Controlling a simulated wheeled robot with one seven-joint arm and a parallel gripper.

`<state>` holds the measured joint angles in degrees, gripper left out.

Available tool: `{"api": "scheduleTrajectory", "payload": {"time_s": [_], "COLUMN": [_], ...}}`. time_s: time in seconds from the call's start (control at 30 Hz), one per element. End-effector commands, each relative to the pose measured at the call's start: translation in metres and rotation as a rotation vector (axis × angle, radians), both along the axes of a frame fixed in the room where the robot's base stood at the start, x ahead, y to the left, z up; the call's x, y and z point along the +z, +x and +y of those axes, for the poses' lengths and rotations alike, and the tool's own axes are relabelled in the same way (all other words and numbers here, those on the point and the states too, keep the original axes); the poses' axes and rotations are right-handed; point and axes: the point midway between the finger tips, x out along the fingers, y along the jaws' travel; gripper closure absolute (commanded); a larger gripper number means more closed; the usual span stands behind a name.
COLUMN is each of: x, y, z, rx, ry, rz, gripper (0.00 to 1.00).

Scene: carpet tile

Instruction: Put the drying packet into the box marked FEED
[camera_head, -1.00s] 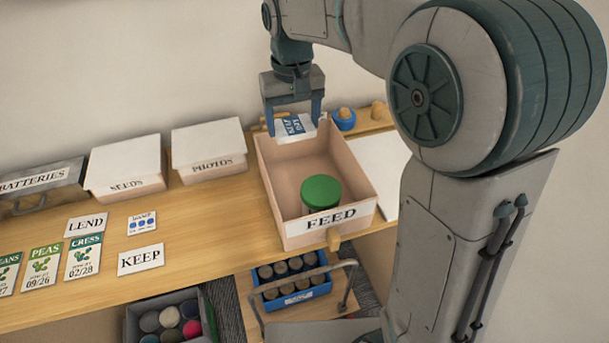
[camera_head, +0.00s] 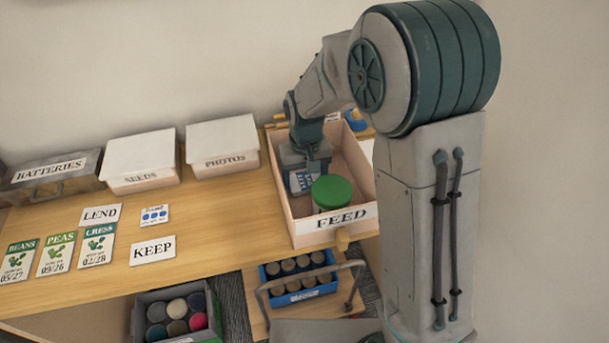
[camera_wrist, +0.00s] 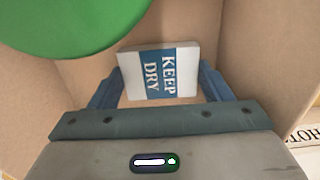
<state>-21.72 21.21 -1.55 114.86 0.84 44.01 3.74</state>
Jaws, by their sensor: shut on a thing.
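The drying packet (camera_wrist: 160,72) is a small white and blue packet that reads KEEP DRY. My gripper (camera_wrist: 160,95) is shut on it, with a finger at each side. In the head view the packet (camera_head: 302,181) is low inside the box marked FEED (camera_head: 352,222), toward its left side. My gripper (camera_head: 303,174) reaches down into the box from above. Whether the packet touches the box floor cannot be told. A jar with a green lid (camera_head: 332,190) stands in the box in front of the packet; the lid also fills the top left of the wrist view (camera_wrist: 70,20).
White boxes marked SEEDS (camera_head: 138,160) and PHOTOS (camera_head: 223,147) and a grey BATTERIES case (camera_head: 50,178) stand along the wall. Seed packets and cards such as KEEP (camera_head: 153,250) lie at the left. Below are a blue crate (camera_head: 300,288) and a grey bin (camera_head: 140,320).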

Motion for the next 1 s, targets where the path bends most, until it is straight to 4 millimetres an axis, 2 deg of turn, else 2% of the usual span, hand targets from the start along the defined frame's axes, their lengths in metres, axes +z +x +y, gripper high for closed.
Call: {"api": "scheduleTrajectory", "payload": {"time_s": [0.4,0.43,0.77,0.87,1.0], "x": [-0.007,-0.005,-0.003,0.004,0.029], "y": [0.000,0.000,0.000,0.001,0.002], "z": [0.000,0.000,0.000,0.000,0.000], "rx": [-0.001,-0.001,0.000,0.000,-0.001], "ry": [0.000,0.000,0.000,0.001,0.002], "rz": [-0.001,-0.001,-0.001,-0.004,-0.008], "gripper": [0.50,0.20,0.19,0.19,0.19]}}
